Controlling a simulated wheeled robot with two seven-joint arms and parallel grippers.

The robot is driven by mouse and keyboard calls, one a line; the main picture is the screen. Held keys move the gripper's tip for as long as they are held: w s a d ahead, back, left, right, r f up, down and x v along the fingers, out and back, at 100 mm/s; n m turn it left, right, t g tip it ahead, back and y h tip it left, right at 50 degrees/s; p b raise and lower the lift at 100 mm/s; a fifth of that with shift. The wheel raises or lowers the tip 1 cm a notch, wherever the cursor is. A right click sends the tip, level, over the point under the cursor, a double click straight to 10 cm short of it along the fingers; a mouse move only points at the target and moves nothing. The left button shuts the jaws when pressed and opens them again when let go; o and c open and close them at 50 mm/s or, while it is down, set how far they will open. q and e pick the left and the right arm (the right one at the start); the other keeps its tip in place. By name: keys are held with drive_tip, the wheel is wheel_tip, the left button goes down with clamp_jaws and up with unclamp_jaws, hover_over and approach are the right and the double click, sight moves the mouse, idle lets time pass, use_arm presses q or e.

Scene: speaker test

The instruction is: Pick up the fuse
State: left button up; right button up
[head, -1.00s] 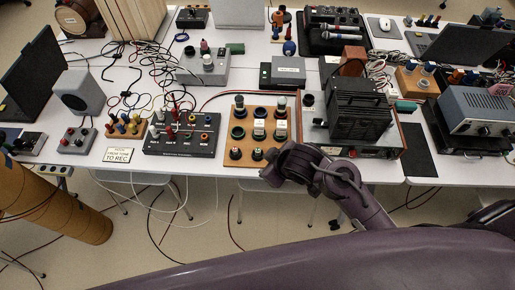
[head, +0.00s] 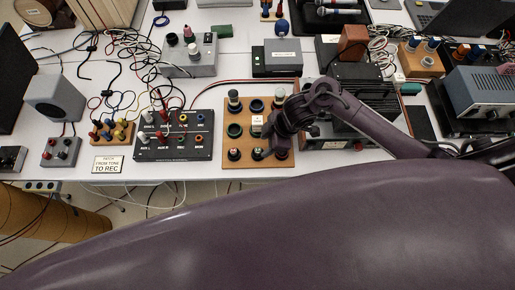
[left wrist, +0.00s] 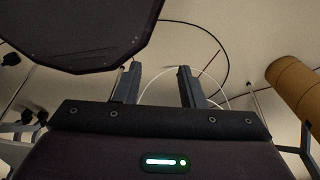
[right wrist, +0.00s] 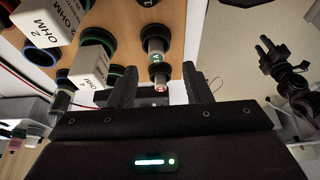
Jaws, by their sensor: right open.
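The wooden board (head: 228,159) with several dark round holders and white OHM blocks stands at the table's front edge. In the right wrist view, a small cylinder with a green mark (right wrist: 155,51), apparently the fuse, sits in a dark holder on this board. Its end points toward the gap between my right fingers. My right gripper (head: 275,138) is over the board's right part and hides some holders there. It is open and empty, its fingers apart in the right wrist view (right wrist: 160,90). My left gripper (left wrist: 157,88) is open and empty, with floor behind it.
A black patch box (head: 172,153) and a sign (head: 107,165) lie left of the board. A dark finned amplifier (head: 350,100) stands to its right, beneath my right arm. A grey box (head: 276,58) is behind.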

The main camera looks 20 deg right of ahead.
sight(258, 149)
drive_tip(key=x, duration=0.2)
drive_tip(key=shift+w+a+f+p, duration=0.15)
drive_tip(key=shift+a+f+p, duration=0.1)
drive_tip(key=shift+f+p, duration=0.1)
drive_tip(key=shift+x, duration=1.15)
drive_tip(key=shift+w+d, duration=0.1)
drive_tip(key=shift+w, duration=0.05)
drive_tip(key=c, duration=0.7)
drive_tip(key=shift+c, duration=1.1)
use_arm(q)
drive_tip(key=shift+r, duration=0.35)
use_arm(e)
clamp_jaws()
